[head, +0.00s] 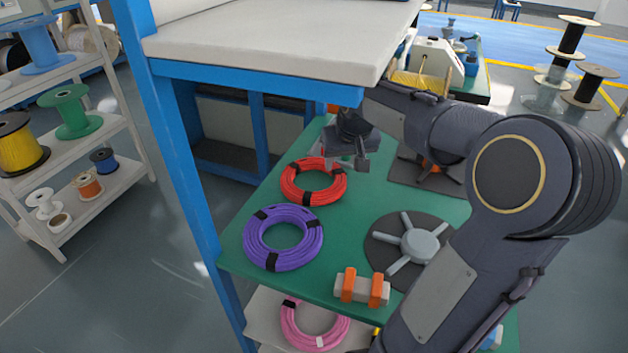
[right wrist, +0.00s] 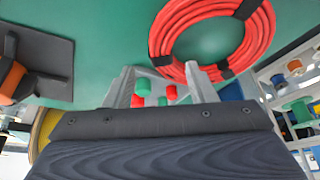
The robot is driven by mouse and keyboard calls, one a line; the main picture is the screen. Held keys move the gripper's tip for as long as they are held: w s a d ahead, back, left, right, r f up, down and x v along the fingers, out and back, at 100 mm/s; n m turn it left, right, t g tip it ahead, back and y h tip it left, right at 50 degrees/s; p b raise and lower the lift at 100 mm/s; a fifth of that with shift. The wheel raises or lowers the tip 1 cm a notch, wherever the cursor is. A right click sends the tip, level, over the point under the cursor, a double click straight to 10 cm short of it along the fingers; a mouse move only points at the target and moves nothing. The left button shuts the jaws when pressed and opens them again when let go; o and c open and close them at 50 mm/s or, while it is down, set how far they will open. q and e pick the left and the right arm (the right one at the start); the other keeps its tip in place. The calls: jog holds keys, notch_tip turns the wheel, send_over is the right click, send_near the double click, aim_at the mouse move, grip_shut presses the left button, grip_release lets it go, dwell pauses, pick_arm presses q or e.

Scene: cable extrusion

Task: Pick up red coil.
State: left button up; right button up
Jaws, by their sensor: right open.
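The red coil (head: 335,192) lies flat on the green table top (head: 352,225), with black tape bands on its ring. It fills the upper middle of the right wrist view (right wrist: 163,38). My right gripper (head: 346,163) is open and empty, above the coil's far right rim in the head view. In the right wrist view the open jaws (right wrist: 160,80) show one finger overlapping the coil's rim and the other left of the ring. I cannot tell whether either finger touches it. My left gripper is in neither view.
A purple coil (head: 253,240) lies in front of the red one. A dark disc with a grey spoked hub (head: 420,245) and a grey part with orange bands (head: 362,290) lie right. A pink coil (head: 290,328) sits on the lower shelf.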

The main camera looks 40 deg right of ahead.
aim_at(341, 173)
jog(key=b+x, duration=0.1)
jog(key=x, duration=0.3)
jog(key=shift+f, duration=0.3)
jog(key=shift+r, duration=0.1)
grip_shut()
